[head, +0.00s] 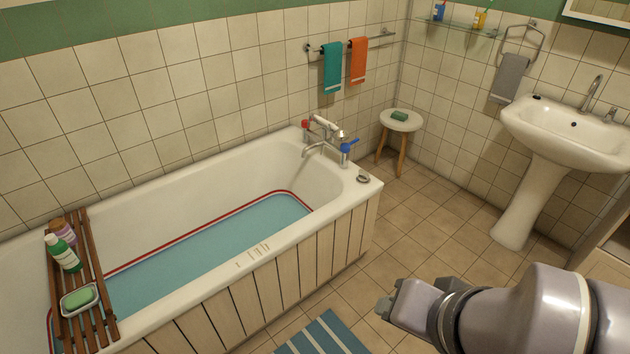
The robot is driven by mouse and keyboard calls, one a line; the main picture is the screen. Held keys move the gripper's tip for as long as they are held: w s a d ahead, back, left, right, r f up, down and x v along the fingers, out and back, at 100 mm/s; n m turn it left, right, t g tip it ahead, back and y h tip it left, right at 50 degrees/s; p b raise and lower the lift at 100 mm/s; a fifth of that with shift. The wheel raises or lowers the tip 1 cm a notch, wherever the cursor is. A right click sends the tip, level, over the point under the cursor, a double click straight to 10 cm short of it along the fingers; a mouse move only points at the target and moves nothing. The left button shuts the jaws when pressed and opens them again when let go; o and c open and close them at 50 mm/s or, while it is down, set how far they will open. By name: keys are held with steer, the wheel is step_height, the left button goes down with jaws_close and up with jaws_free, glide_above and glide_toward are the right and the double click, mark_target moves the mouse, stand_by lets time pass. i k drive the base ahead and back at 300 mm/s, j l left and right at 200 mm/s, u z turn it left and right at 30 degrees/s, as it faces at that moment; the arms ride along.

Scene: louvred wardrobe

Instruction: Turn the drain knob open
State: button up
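A small round grey metal knob (363,178) sits on the front right corner of the bathtub rim; it looks like the drain knob, though its setting is too small to read. The bathtub (225,165) holds blue-looking water with a red line along its edge. The drain itself is not visible. My gripper (383,307) is at the lower right, over the floor, in front of the tub and well apart from the knob. Its fingertips are small and seen from the side, so I cannot tell whether they are open. I see nothing held in it.
Taps with a red handle (305,125) and a blue handle (347,152) stand behind the knob. A wooden rack (93,265) with bottles and soap spans the tub's left end. A stool (400,121) and a sink (570,135) stand beyond. The tiled floor (420,235) between is clear.

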mark_target(364, 176)
steer(key=i+j+z, duration=0.15)
steer(key=i+z, duration=0.15)
steer(key=i, duration=1.85)
